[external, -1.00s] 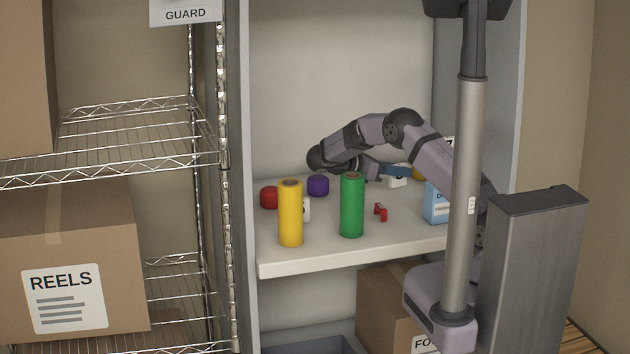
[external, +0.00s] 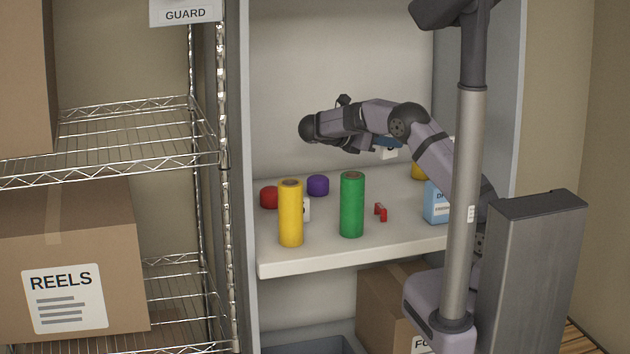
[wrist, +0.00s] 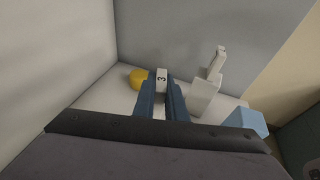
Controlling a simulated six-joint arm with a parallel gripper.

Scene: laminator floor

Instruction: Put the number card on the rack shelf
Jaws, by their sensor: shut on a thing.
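The number card (wrist: 161,78) is a small white block marked with a black 3. It sits between the blue fingers of my gripper (wrist: 161,88) in the wrist view. In the external view my gripper (external: 386,144) holds the number card (external: 388,153) above the cabinet shelf, near the back wall. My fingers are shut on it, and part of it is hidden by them. The wire rack (external: 110,173) stands to the left, outside the cabinet. Its upper visible shelf has bare wire in the middle and right.
On the cabinet shelf (external: 340,259) stand a yellow roll (external: 291,215), a green roll (external: 352,205), a red cap (external: 269,197), a purple cap (external: 318,185), a red clip (external: 381,212) and a blue box (external: 436,204). The cabinet's side panel and rack post (external: 224,90) separate the two spaces.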

